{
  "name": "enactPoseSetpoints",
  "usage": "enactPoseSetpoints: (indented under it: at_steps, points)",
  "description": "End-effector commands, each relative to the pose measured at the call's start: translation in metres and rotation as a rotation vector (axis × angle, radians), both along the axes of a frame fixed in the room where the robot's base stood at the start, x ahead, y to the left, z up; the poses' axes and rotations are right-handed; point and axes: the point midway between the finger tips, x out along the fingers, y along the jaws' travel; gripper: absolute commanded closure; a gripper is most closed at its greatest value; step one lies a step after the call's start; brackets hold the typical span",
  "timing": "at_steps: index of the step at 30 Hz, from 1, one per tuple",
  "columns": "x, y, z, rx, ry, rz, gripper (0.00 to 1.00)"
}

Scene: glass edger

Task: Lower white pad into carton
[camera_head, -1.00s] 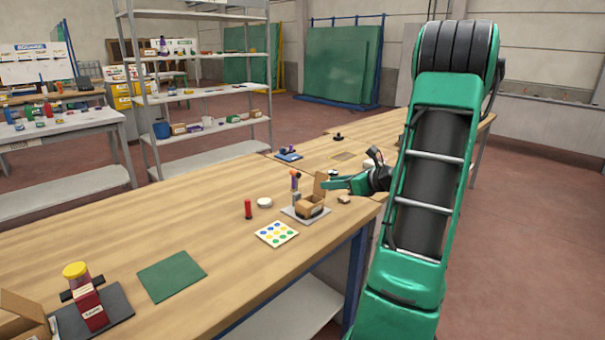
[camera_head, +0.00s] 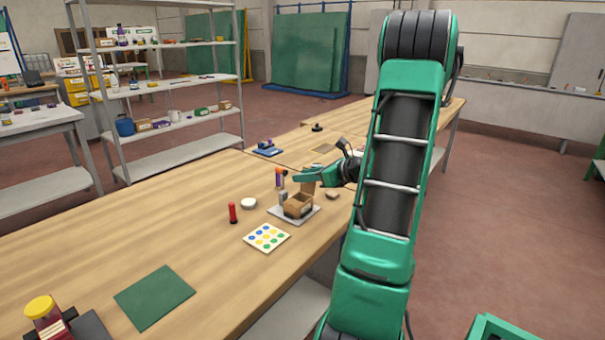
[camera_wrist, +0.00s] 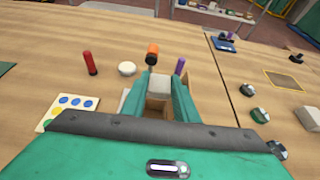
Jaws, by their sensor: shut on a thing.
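The carton (camera_head: 298,209) is a small open brown box on a pale grey plate (camera_head: 275,213) on the bench, with a flap standing up at its back. My gripper (camera_wrist: 159,82) is over the carton. Its green fingers are closed on a pale block, seemingly the white pad (camera_wrist: 158,86), seen between the fingertips in the wrist view. Brown carton walls (camera_wrist: 155,106) show below and between the fingers. In the head view my gripper (camera_head: 298,178) hides the held thing, and I cannot tell how far it is inside the carton.
Behind the carton stand an orange-topped dark tool (camera_wrist: 152,52) and a purple one (camera_wrist: 179,66), close to the fingertips.

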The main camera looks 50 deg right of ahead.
Motion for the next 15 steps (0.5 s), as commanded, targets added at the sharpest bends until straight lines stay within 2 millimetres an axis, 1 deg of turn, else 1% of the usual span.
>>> enactPoseSetpoints:
  at_steps: [15]
  points:
    - [0.001, 0.002, -0.036, 0.002, 0.000, 0.002, 0.94]
